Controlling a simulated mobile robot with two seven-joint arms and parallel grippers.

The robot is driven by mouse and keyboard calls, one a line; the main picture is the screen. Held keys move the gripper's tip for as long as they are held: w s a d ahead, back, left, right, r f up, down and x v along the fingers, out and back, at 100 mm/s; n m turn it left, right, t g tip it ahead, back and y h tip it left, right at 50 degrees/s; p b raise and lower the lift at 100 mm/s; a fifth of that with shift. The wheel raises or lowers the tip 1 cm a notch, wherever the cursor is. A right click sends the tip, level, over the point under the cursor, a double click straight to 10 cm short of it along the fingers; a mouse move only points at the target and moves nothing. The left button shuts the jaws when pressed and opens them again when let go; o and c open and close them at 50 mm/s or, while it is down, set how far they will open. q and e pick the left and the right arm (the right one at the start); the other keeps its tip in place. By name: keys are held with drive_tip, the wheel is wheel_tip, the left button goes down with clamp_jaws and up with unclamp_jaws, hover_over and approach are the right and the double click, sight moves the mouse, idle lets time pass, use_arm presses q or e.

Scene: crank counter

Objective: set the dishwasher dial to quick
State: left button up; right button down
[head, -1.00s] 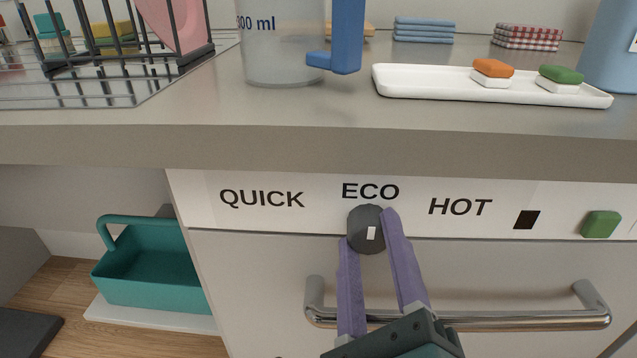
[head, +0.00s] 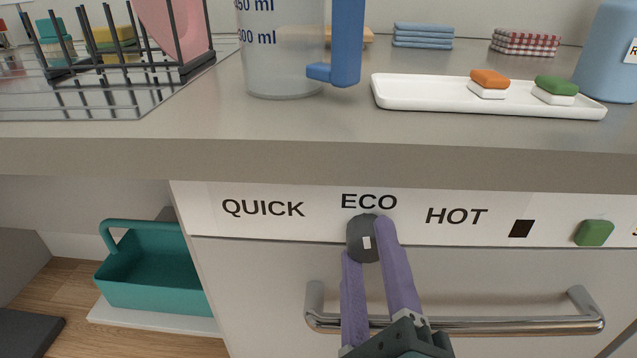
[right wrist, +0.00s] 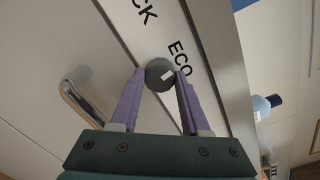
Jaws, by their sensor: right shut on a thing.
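The dishwasher dial (head: 364,243) is a dark grey round knob with a small white mark, set below the word ECO (head: 369,201) on the white panel. QUICK (head: 262,207) is printed to its left and HOT (head: 457,216) to its right. My right gripper (head: 370,240) is shut on the dial, with one purple finger on each side. In the right wrist view the dial (right wrist: 159,73) sits between the fingertips, its white mark on the side towards ECO. My left gripper is not in view.
A steel handle bar (head: 500,325) crosses the dishwasher door below the dial. A green button (head: 594,233) is at the panel's right. The counter edge (head: 300,160) overhangs above. A teal caddy (head: 150,280) stands lower left.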

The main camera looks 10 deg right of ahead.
drive_tip(key=n+p, duration=0.1)
drive_tip(key=n, duration=0.2)
drive_tip(key=shift+r+n+p, duration=0.1)
drive_tip(key=shift+n+p, duration=0.2)
drive_tip(key=shift+p, duration=0.1)
drive_tip(key=shift+n+p, duration=0.75)
drive_tip(key=shift+n, duration=1.15)
drive_tip(key=shift+c, duration=1.9)
unclamp_jaws()
drive_tip(key=v, duration=1)
